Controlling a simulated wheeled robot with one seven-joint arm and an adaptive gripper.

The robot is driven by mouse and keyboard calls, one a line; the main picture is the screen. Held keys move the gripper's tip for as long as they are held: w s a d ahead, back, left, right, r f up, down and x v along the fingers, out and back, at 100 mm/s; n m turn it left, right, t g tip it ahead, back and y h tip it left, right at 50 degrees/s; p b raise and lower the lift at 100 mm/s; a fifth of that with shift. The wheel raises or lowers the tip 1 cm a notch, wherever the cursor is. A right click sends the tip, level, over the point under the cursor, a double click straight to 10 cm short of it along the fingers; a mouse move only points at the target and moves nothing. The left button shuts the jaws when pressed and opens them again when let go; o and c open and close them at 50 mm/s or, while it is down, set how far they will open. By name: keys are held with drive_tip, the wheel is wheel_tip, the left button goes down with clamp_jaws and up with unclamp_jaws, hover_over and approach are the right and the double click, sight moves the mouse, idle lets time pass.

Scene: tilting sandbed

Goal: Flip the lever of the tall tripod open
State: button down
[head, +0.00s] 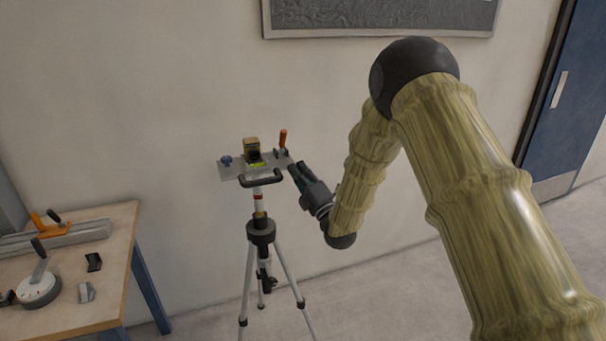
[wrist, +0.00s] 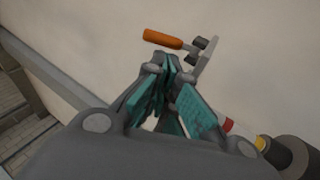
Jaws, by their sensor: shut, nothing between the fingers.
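The tall tripod (head: 261,232) stands upright near the wall, with a flat grey plate (head: 232,171) on top. A lever with an orange handle (head: 283,138) stands up at the plate's right end. The handle also shows in the wrist view (wrist: 163,39), ahead of the fingers, lying across the picture. My gripper (head: 292,170) is at the right end of the plate, just below and right of the lever. In the wrist view my gripper (wrist: 172,75) has its teal-padded fingers shut and empty. A gap seems to remain between fingertips and handle; contact cannot be told.
A wooden table (head: 105,285) with a dial and clamps stands at left. A blue door (head: 566,110) is at right.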

sight(282, 141)
drive_tip(key=p+x, duration=0.3)
drive_tip(key=x, duration=0.6)
